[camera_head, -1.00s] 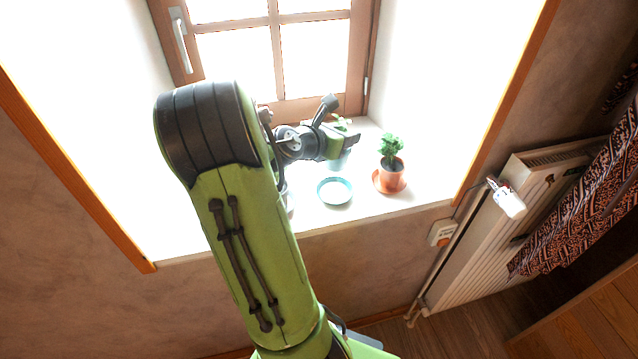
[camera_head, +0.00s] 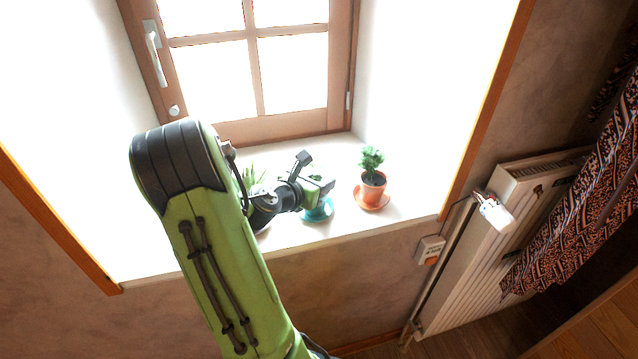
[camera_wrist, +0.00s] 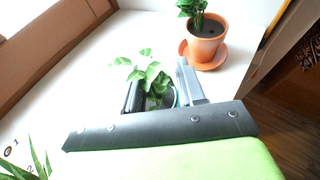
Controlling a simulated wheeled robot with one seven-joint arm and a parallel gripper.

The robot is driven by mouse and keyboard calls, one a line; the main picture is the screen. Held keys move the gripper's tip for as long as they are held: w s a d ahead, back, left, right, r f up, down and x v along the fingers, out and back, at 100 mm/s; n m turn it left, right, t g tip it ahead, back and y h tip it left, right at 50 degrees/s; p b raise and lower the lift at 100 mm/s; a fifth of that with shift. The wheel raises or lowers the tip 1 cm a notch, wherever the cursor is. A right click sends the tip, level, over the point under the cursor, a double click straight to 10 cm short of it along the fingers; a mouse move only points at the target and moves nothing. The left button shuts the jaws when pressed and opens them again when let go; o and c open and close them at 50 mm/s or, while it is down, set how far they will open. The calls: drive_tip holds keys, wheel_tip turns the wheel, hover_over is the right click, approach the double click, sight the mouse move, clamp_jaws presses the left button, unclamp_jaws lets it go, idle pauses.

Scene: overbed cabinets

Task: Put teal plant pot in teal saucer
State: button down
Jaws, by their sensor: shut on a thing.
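My gripper (camera_head: 326,188) is low over the window sill. In the wrist view, my gripper (camera_wrist: 160,88) is shut on the teal plant pot (camera_wrist: 175,99), with its leafy green plant (camera_wrist: 150,76) rising between the fingers. Most of the pot is hidden by the fingers and gripper body. In the head view, the teal saucer (camera_head: 318,217) shows directly under my gripper, partly covered by it. The pot is over or in the saucer; I cannot tell whether it touches the saucer's bottom.
An orange pot (camera_head: 373,187) with a bushy plant stands in an orange saucer (camera_head: 371,202) just to the right. A spiky plant (camera_head: 250,177) is left, partly behind my arm. The window (camera_head: 250,70) is behind; the sill's front edge is close.

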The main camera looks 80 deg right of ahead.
drive_tip(key=c, duration=0.7)
unclamp_jaws()
drive_tip(key=shift+o, duration=0.2)
